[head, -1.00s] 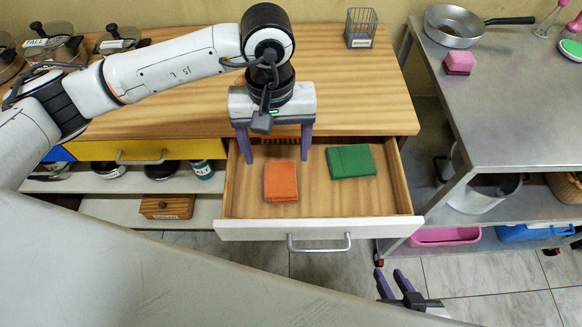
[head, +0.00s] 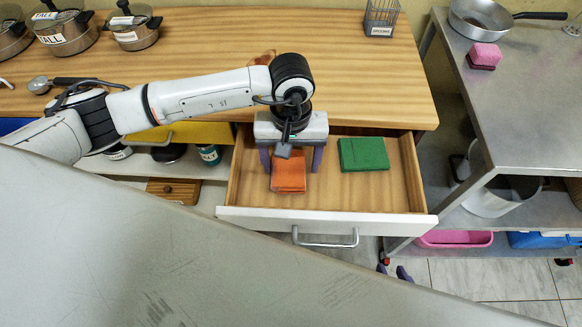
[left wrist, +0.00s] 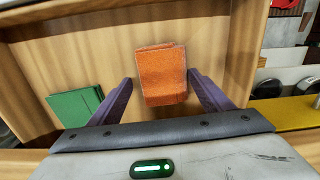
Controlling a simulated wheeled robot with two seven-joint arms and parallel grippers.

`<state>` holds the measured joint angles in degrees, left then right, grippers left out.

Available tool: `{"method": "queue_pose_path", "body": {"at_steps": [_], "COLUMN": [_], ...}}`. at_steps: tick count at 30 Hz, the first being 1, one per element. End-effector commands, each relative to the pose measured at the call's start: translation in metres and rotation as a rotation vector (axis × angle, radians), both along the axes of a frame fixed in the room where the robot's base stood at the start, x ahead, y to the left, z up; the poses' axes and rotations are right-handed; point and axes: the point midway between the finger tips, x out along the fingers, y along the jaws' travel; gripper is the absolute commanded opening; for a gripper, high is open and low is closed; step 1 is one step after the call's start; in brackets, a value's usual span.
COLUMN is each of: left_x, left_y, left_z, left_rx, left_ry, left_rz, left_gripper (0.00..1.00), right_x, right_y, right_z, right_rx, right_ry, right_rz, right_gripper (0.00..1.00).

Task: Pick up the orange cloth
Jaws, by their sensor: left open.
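The folded orange cloth (head: 289,172) lies flat in the open wooden drawer (head: 325,202), toward its left side. My left gripper (head: 291,160) is over it, pointing down, with its purple fingers apart on either side of the cloth. In the left wrist view, the orange cloth (left wrist: 162,74) shows between the two fingertips (left wrist: 160,82). The gripper is open and empty; I cannot tell how high its tips are above the cloth. My right gripper (head: 393,272) shows only by its purple fingertips, low right of the drawer; they stand apart.
A folded green cloth (head: 363,154) lies to the right in the same drawer; it also shows in the left wrist view (left wrist: 76,106). The drawer's walls surround both cloths. A metal table (head: 530,100) stands at the right.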

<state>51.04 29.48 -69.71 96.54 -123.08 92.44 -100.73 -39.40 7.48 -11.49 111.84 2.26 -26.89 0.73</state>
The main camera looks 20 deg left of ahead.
Motion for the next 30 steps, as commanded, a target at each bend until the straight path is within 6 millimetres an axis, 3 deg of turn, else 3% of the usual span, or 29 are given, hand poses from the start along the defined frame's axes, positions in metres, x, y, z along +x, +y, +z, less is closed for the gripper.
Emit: {"method": "queue_pose_path", "body": {"at_steps": [3, 11, 18, 19, 26, 30], "left_x": [0.0, 0.0, 0.0, 0.0, 0.001, 0.002], "left_y": [0.0, 0.0, 0.0, 0.0, 0.0, 0.0], "left_z": [-0.011, -0.012, -0.012, -0.012, -0.01, 0.004], "left_rx": [0.0, -0.001, -0.001, -0.001, 0.0, -0.001], "left_ry": [0.0, -0.001, -0.001, -0.001, -0.002, -0.006], "left_rz": [0.0, 0.0, 0.0, 0.0, 0.0, -0.001], "left_gripper": [0.73, 0.71, 0.3, 0.28, 0.28, 0.28], "right_x": [-0.001, -0.001, 0.0, 0.0, 0.0, 0.0], "right_y": [-0.001, -0.001, 0.0, 0.0, 0.002, 0.002], "right_z": [-0.002, -0.002, -0.001, -0.001, 0.0, -0.001], "right_rx": [-0.001, -0.001, 0.0, 0.001, 0.002, 0.003], "right_ry": [0.003, 0.003, 0.002, 0.002, 0.001, 0.001], "right_rz": [-0.002, -0.001, -0.001, 0.0, 0.002, 0.003], "right_gripper": [0.28, 0.28, 0.28, 0.28, 0.28, 0.28]}}
